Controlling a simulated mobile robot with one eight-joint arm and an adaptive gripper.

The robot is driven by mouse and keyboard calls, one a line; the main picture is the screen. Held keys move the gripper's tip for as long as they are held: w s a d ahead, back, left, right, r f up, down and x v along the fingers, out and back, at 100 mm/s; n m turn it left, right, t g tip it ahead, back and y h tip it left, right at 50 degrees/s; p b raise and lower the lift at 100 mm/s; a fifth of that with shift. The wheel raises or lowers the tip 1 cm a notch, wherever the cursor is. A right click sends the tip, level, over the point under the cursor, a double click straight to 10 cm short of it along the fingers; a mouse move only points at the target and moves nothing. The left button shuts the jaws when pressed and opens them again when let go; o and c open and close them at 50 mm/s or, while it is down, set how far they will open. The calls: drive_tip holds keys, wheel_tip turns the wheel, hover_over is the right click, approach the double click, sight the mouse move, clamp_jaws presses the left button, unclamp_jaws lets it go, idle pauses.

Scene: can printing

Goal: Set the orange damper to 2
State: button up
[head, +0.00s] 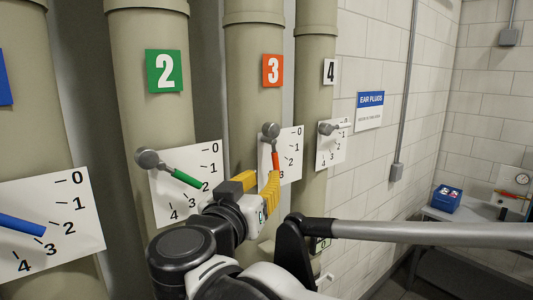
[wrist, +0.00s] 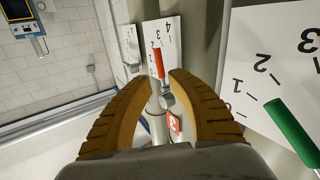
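The orange damper has a grey round pivot and a red-orange handle (head: 275,158) on a white scale plate (head: 293,140), under the orange 3 label (head: 272,70). The handle points nearly straight down, past the 2 mark toward the high end. I cannot tell the exact number, as my gripper hides the lower plate. My gripper (head: 268,184) with yellow fingers is just below the handle tip. In the wrist view my gripper (wrist: 160,78) is open, and the red handle (wrist: 159,64) shows beyond and between its fingertips, with no clear contact.
The green damper handle (head: 188,178) is close to the left of my gripper, pointing near 2. A grey damper (head: 328,128) sits on pipe 4 to the right. A blue handle (head: 20,225) is at far left. A blue box (head: 446,199) stands on a bench at right.

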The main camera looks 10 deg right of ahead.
sight(275, 165)
drive_tip(key=p+x, duration=0.2)
drive_tip(key=x, duration=0.7)
drive_tip(key=shift+w+d+f, duration=0.15)
drive_tip(key=shift+w+d, duration=0.05)
drive_tip(key=shift+w, duration=0.1)
clamp_jaws()
